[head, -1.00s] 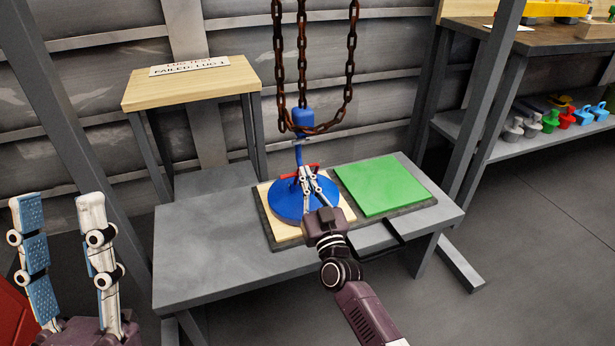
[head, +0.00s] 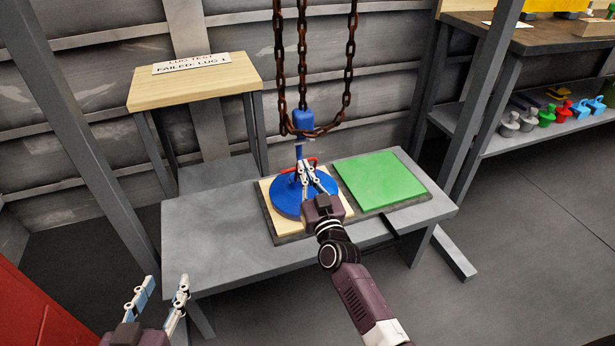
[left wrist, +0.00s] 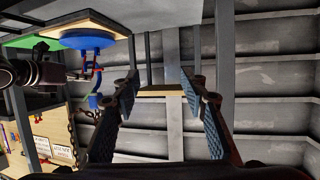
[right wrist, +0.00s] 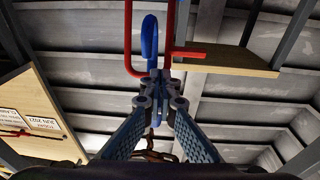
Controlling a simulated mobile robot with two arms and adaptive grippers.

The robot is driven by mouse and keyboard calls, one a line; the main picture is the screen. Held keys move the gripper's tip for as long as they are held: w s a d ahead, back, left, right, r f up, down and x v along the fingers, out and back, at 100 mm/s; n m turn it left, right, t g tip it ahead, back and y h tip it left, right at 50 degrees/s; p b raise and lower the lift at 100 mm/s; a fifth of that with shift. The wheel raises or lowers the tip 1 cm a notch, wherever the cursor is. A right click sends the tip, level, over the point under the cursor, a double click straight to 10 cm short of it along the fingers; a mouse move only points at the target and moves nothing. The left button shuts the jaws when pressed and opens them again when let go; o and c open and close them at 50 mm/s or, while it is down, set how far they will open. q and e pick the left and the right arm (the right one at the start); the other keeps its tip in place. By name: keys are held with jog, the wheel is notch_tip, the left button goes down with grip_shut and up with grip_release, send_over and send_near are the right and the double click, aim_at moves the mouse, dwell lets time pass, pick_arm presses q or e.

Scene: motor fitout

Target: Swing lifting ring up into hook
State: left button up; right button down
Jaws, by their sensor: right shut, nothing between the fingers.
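The red lifting ring (head: 312,160) stands on the round blue disc (head: 287,197). The blue hook (head: 298,150) hangs from chains just above the disc. In the right wrist view the ring (right wrist: 128,40) shows as a red U, with the curved blue hook (right wrist: 150,38) in line with its opening; I cannot tell whether the hook bears the ring. The ring also shows below the disc in the left wrist view (left wrist: 90,67). My right gripper (head: 306,165) is shut and empty beside ring and hook, partly hiding them. My left gripper (head: 165,284) is open and empty, low at the left.
The disc rests on a wooden board (head: 265,205) beside a green square (head: 380,180) on the grey bench (head: 205,235). Rusty chains (head: 302,60) hang above. A small wooden table (head: 195,82) stands behind. Shelves (head: 500,145) with coloured parts are at right. The bench's left part is clear.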

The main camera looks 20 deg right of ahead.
pick_arm(q)
jog(key=s+a+f+g+y+p, duration=0.1)
jog(key=s+a+f+g, duration=0.1)
jog(key=s+f, duration=0.3)
jog(key=s+a+f+g+y+p, duration=0.1)
jog(key=s+a+f+g, duration=0.1)
jog(key=s+f+g, duration=0.3)
jog(key=shift+s+a+f+p, duration=0.25)
jog(key=shift+s+f+p, duration=0.1)
jog(key=shift+s, duration=0.6)
pick_arm(e)
jog(key=shift+w+a+r, duration=0.1)
jog(key=shift+w+r, duration=0.2)
jog(key=shift+w, duration=0.3)
jog(key=shift+w+d+r, duration=0.1)
jog(key=shift+w+r, duration=0.15)
jog(key=shift+w, duration=0.35)
jog(key=shift+w+a+r, duration=0.1)
jog(key=shift+w+r, duration=0.2)
jog(key=shift+w, duration=0.3)
